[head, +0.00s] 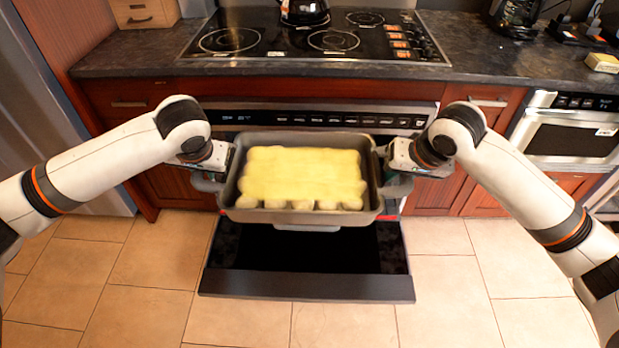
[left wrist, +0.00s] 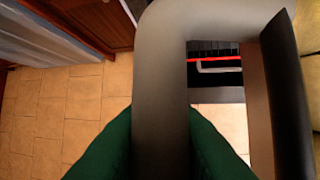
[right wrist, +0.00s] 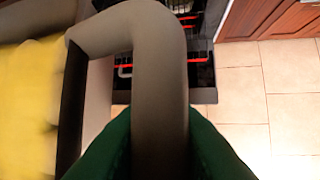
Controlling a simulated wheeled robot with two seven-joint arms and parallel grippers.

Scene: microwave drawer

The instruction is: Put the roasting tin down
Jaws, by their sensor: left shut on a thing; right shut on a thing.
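The grey roasting tin (head: 300,216) holds a pale yellow, lumpy food (head: 302,176). It hangs level between my two arms, above the open drawer front (head: 306,286) in the head view. My left gripper (head: 216,180) is shut on the tin's left handle, which fills the middle of the left wrist view (left wrist: 162,90). My right gripper (head: 390,180) is shut on the right handle, which also shows in the right wrist view (right wrist: 160,80). The green fingers sit on both sides of each handle. The tin hides part of the oven opening behind it.
The stovetop (head: 320,40) has a kettle (head: 304,10) on its rear part. A microwave (head: 568,130) sits below at right. Tiled floor (head: 470,300) is open in front.

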